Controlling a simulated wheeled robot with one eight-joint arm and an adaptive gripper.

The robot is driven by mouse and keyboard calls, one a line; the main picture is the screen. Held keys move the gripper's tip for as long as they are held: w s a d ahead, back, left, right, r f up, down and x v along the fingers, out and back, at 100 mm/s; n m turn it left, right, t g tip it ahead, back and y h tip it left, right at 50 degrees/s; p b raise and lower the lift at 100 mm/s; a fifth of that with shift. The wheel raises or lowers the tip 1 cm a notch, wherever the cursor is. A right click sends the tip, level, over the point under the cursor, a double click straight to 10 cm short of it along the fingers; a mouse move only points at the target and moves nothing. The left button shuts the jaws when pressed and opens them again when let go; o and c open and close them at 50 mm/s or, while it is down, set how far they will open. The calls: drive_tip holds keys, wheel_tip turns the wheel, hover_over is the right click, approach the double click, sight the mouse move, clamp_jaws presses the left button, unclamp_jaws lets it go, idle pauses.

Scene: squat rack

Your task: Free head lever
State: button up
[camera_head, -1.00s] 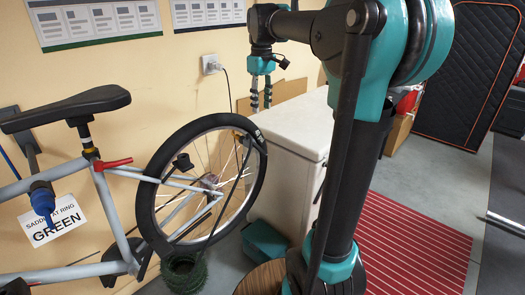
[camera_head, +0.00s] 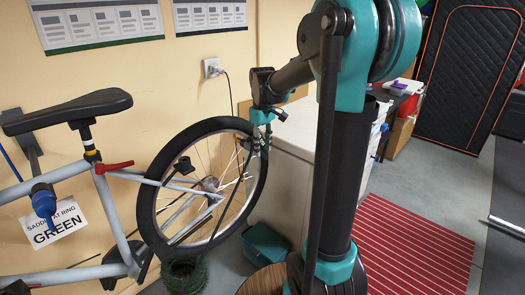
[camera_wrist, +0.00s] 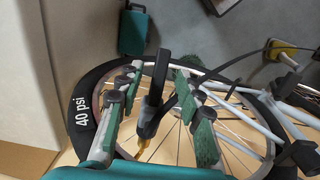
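The black pump head with its lever (camera_wrist: 152,95) sits at the bicycle wheel, with a brass-coloured valve part below it in the wrist view. My gripper (camera_wrist: 158,78) is open, with one finger on each side of the black head and visible gaps between. I cannot tell which part of the black shape is the lever alone. In the head view my gripper (camera_head: 258,140) is at the right rim of the rear wheel (camera_head: 153,190), and the pump head is too small to make out there. The tyre (camera_wrist: 84,115) reads "40 psi" in the wrist view.
The bicycle frame (camera_head: 112,205) stands left, against the wall. A pale cabinet (camera_head: 285,185) stands close to the right of the wheel. The red striped mat (camera_head: 415,245) is clear.

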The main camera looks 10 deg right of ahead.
drive_tip(key=shift+f, duration=0.75)
drive_tip(key=shift+c, duration=0.3)
clamp_jaws()
